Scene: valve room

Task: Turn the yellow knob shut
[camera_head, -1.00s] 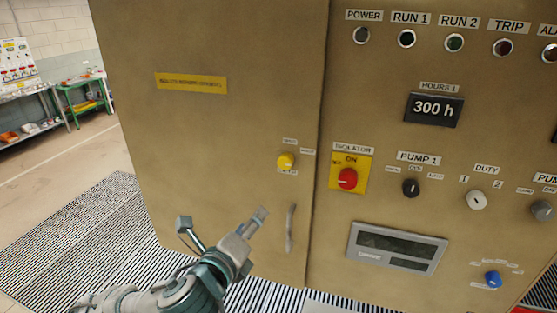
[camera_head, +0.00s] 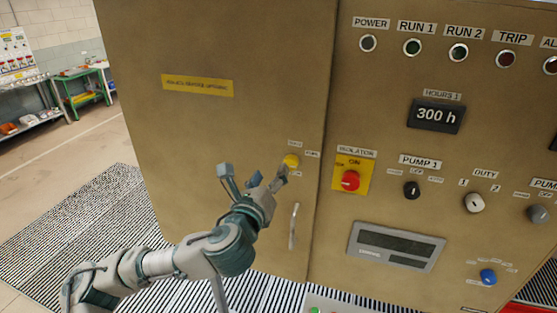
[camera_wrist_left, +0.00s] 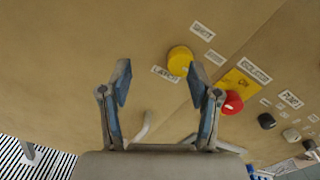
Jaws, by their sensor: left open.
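The yellow knob (camera_head: 291,161) sits on the tan cabinet door, left of the door seam, with small white labels around it. It also shows in the left wrist view (camera_wrist_left: 180,60), ahead of the fingers and a little right of the middle between them. My left gripper (camera_head: 254,177) is open and empty just left of and below the knob. One fingertip comes close to the knob's lower edge in the head view; I cannot tell whether it touches. In the left wrist view my gripper (camera_wrist_left: 160,85) has its two fingers spread wide. My right gripper is not in view.
A red isolator knob (camera_head: 350,181) on a yellow plate is right of the yellow knob. A vertical door handle (camera_head: 294,226) sticks out below it. Black, white and blue knobs are farther right. A green-legged bench (camera_head: 82,88) stands far left.

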